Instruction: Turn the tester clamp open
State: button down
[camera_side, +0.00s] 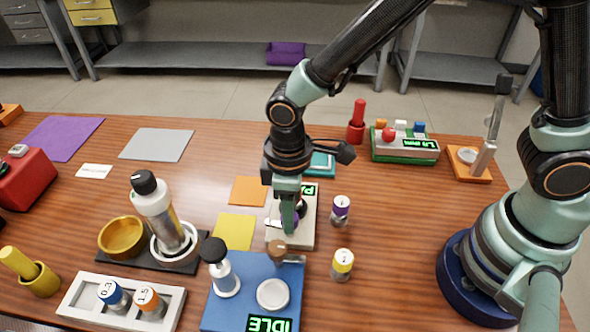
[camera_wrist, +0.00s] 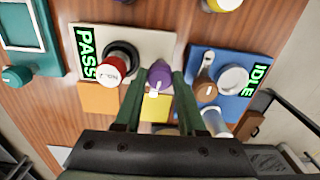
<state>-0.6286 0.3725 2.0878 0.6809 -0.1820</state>
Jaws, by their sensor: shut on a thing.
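The tester is a beige plate (camera_side: 306,232) with a lit green PASS display (camera_wrist: 84,52); it also shows in the wrist view (camera_wrist: 165,42). A red and white can (camera_wrist: 114,66) sits in a black ring on it. The tester's clamp has a purple knob (camera_wrist: 160,79) with a small white pointer, beside the can. My gripper (camera_wrist: 159,74) has its two fingers on either side of this knob and is shut on it. In the side view my gripper (camera_side: 288,226) points straight down at the tester and hides most of the knob and can.
A blue device (camera_side: 235,300) with an IDLE display, a brown knob and a white disc stands close to the tester. Purple-banded (camera_side: 340,210) and yellow-banded (camera_side: 342,264) cans stand to its right. Orange (camera_side: 248,190) and yellow (camera_side: 233,231) mats lie left.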

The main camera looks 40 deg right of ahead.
jog(key=shift+r+n, duration=0.1)
jog(key=shift+n, duration=0.6)
jog(key=c, duration=0.5)
grip_release()
notch_tip(320, 180, up, 12)
jog(key=shift+d+r, duration=0.1)
